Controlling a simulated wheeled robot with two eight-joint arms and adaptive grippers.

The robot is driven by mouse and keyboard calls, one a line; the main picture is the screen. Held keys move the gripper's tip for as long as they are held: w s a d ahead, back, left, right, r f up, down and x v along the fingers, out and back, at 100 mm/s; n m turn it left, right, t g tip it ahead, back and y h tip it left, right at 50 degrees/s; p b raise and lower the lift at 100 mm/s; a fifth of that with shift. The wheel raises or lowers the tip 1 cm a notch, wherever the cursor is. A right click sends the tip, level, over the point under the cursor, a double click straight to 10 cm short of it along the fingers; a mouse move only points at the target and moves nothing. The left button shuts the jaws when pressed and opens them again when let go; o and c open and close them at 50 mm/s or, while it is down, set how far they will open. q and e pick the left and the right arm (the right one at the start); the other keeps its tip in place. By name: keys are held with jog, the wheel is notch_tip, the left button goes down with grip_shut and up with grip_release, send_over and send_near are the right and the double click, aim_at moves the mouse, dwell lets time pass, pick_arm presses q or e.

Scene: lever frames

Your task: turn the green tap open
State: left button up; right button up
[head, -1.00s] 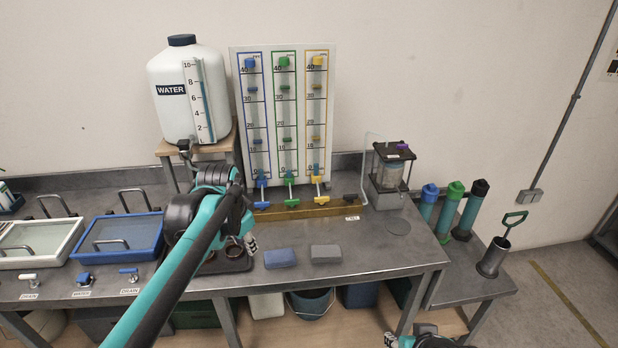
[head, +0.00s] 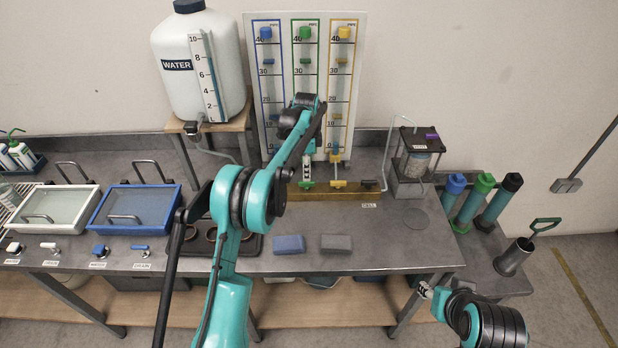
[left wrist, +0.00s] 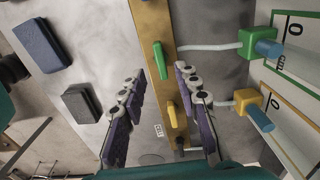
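The green tap (head: 306,185) has a green handle on the brass rail below the gauge board. In the left wrist view its handle (left wrist: 160,60) lies just ahead of the fingertips, between their lines. My left gripper (head: 307,170) is open above the green tap and partly hides it in the head view. In the left wrist view its two fingers (left wrist: 160,70) are spread with nothing held; I cannot tell whether they touch the handle. My right gripper (head: 426,291) is small at the lower right, away from the bench, and its finger state is unclear.
The yellow tap (head: 338,184) is close to the right of the green one; its handle (left wrist: 172,114) lies between the fingers' lines too. The gauge board (head: 352,70) stands behind. A water tank (head: 195,65) stands at left. Blue (head: 289,244) and grey (head: 336,244) blocks lie in front.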

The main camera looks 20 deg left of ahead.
aim_at(307, 184)
pick_arm(q)
jog(key=shift+f+b, duration=0.35)
jog(key=shift+f, duration=2)
jog(key=shift+w, duration=0.1)
grip_shut()
